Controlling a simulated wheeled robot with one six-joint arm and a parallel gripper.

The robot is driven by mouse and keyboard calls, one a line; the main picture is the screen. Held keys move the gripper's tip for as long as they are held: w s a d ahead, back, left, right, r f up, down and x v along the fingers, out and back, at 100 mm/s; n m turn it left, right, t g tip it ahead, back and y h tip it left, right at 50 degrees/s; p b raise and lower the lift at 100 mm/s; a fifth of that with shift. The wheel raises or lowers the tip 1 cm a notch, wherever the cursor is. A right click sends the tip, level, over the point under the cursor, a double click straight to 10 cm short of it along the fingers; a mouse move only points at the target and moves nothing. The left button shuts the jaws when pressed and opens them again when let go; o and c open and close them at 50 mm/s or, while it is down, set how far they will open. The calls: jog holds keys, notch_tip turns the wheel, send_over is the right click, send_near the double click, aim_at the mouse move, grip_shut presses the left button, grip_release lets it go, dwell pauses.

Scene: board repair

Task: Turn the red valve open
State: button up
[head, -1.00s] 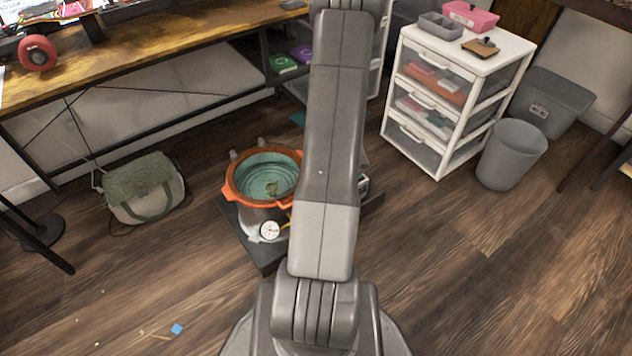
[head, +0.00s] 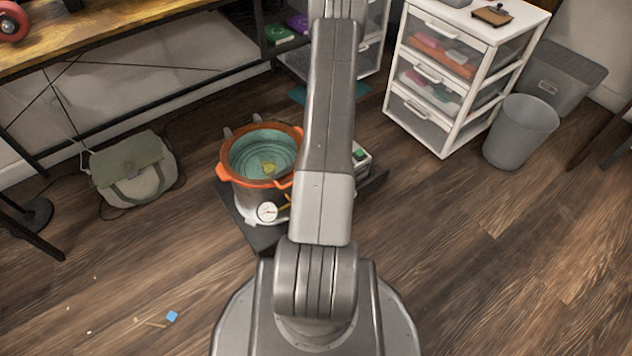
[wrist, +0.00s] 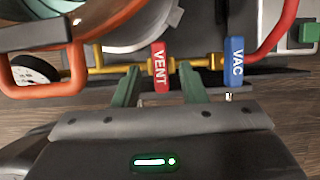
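The red valve handle (wrist: 160,67), marked VENT, sits on a brass pipe (wrist: 105,67) in the wrist view and points toward my gripper. My gripper (wrist: 161,82) is open. Its two green fingers stand to the left and right of the red handle, with a visible gap on each side. A blue handle (wrist: 235,62), marked VAC, is on the same pipe to the right, outside the fingers. In the head view, my arm hides the gripper and both handles.
An orange-rimmed pot (head: 228,178) with a gauge (head: 267,212) stands on a dark platform (head: 262,238). A red hose (wrist: 280,35) and a green button (wrist: 308,32) are at the right. A bag (head: 135,172), a drawer cabinet (head: 440,140) and a bin (head: 520,130) stand around. Floor is clear at right.

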jog(key=shift+x, duration=1.1)
grip_shut()
